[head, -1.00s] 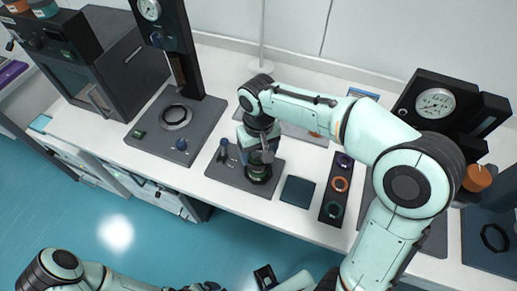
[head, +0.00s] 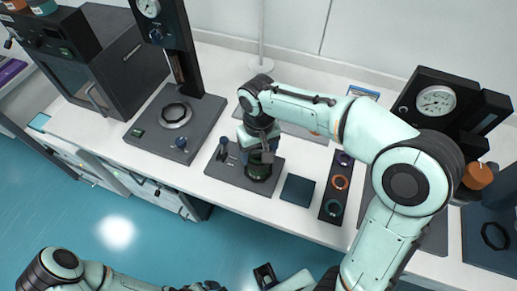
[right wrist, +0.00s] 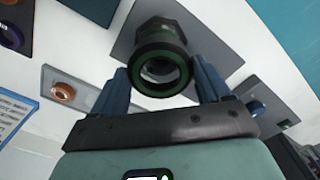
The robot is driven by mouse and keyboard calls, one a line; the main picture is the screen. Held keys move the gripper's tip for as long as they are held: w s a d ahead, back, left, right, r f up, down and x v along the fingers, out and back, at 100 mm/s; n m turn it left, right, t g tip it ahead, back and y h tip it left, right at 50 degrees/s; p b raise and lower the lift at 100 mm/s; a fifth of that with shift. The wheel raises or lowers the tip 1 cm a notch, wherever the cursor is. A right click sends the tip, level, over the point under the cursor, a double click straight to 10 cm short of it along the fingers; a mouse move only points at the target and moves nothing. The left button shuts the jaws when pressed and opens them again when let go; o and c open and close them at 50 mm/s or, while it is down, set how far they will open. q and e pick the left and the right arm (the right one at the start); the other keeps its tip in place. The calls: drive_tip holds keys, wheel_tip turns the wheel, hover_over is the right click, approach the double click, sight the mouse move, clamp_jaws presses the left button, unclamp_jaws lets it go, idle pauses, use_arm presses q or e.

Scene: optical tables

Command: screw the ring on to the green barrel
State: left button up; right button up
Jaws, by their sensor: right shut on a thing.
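The green barrel (head: 259,171) stands on a dark grey base plate (head: 224,174) in the middle of the bench. It also shows in the right wrist view (right wrist: 168,31), behind a black ring with a green inner edge (right wrist: 160,70). The ring sits at the barrel's near end, in line with it; how far it is threaded I cannot tell. My right gripper (head: 258,157) is above the barrel, with its blue fingers (right wrist: 160,84) on both sides of the ring, shut on it.
A gauge stand (head: 172,114) stands to the left, another gauge (head: 436,101) to the right. A small post (head: 223,148) stands beside the barrel.

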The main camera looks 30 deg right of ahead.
drive_tip(key=shift+f+b, duration=0.5)
drive_tip(key=shift+f, duration=0.35)
idle(0.4)
idle(0.6)
drive_tip(key=shift+f, duration=0.5)
idle(1.5)
drive_tip(key=m, duration=1.7)
drive_tip(key=shift+b, duration=0.3)
